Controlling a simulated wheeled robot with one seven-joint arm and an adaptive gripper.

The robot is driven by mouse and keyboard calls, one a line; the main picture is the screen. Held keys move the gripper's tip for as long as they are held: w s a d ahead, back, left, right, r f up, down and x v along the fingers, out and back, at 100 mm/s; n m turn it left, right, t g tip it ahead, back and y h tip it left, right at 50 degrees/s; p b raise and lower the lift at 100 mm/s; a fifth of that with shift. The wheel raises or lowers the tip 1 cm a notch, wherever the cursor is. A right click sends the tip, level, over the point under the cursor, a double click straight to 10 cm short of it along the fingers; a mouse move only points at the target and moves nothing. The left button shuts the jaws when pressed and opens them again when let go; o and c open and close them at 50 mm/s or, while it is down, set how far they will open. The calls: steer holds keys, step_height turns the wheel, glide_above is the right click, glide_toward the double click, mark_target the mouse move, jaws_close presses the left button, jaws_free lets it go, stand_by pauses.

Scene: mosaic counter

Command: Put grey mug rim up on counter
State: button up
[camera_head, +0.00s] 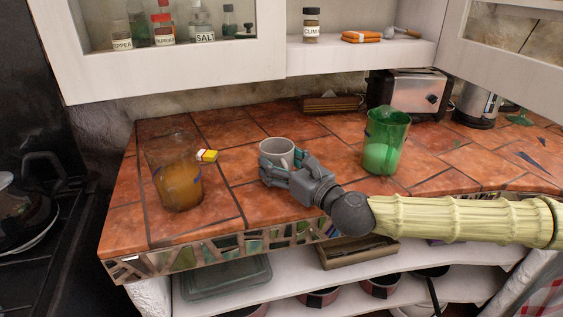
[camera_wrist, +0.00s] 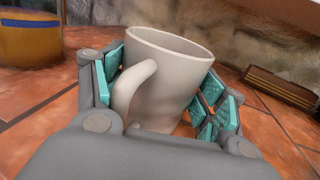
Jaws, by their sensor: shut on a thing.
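The grey mug (camera_head: 277,151) is at the front middle of the tiled counter (camera_head: 225,205), with its rim facing up. In the wrist view the mug (camera_wrist: 175,85) stands between the teal finger pads, with its handle toward the left finger and the camera. It looks slightly tilted there, though the camera itself may be angled. My gripper (camera_head: 284,172) is shut on the mug from the front right side. The mug's base is hidden by the fingers and palm, so I cannot tell whether it touches the tiles.
A green pitcher (camera_head: 384,145) stands to the right. A toaster (camera_head: 408,92) and a wooden box (camera_head: 332,104) are at the back. Tiles behind the mug are clear.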

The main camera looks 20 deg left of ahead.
steer(key=shift+f+b, duration=0.3)
steer(key=shift+f, duration=0.05)
steer(key=o, duration=1.3)
steer(key=shift+s+d, duration=0.1)
